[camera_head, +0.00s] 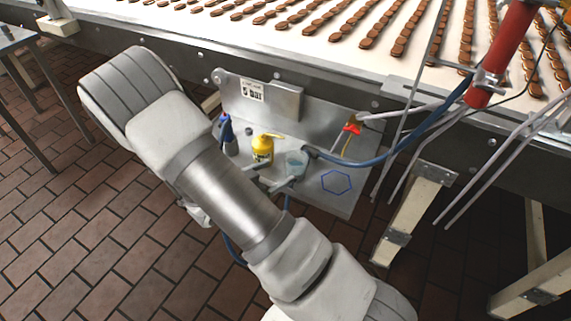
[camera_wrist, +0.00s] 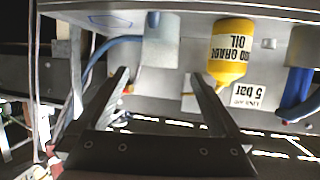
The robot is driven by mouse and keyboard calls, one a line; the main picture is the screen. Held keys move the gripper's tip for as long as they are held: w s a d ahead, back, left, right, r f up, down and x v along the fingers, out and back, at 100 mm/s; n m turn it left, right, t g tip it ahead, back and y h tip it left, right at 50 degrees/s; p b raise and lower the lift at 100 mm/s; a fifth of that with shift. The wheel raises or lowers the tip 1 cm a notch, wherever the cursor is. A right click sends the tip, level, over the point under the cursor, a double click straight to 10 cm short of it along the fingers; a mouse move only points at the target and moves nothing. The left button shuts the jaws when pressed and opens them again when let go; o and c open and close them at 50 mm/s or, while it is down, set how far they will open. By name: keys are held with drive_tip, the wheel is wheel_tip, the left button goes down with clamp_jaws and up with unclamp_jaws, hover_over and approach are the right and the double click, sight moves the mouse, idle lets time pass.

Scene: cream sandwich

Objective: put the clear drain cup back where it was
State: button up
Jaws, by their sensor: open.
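The clear drain cup (camera_head: 296,158) stands upright on the metal shelf, left of a blue hexagon outline (camera_head: 336,182) drawn on it. In the wrist view, which is upside down, the cup (camera_wrist: 161,42) looks pale and translucent, and the hexagon (camera_wrist: 110,21) shows beside it. My gripper (camera_head: 281,180) is open at the cup's near side. In the wrist view its fingertips (camera_wrist: 159,75) are spread to either side of the cup's line. I cannot tell whether they reach around the cup; no finger clearly touches it.
A blue hose (camera_head: 390,157) passes close to the cup's right. A "5 bar" plate (camera_head: 253,90) is behind. The shelf around the hexagon is clear.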

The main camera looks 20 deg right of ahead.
drive_tip(key=w+a+r+n+t+y, duration=0.2)
drive_tip(key=w+a+r+y, duration=0.4)
drive_tip(key=a+r+y, duration=0.25)
drive_tip(key=s+a+r+n+y, duration=0.2)
drive_tip(key=a+r+y, duration=0.1)
drive_tip(key=r, duration=0.3)
drive_tip(key=s+a+r+n+y, duration=0.2)
drive_tip(key=r, duration=0.4)
drive_tip(key=s+d+r+n+g, duration=0.1)
drive_tip(key=s+d+r+n, duration=0.2)
drive_tip(key=s, duration=0.8)
drive_tip(key=s+d+r+n+g+h, duration=0.1)
drive_tip(key=s+d+r+n, duration=0.2)
drive_tip(key=s, duration=0.8)
drive_tip(key=shift+s+d+r+n+g, duration=0.35)
drive_tip(key=shift+d+r, duration=0.3)
drive_tip(key=shift+d, duration=0.35)
wheel_tip(320, 180, up, 15)
drive_tip(key=p, duration=1.5)
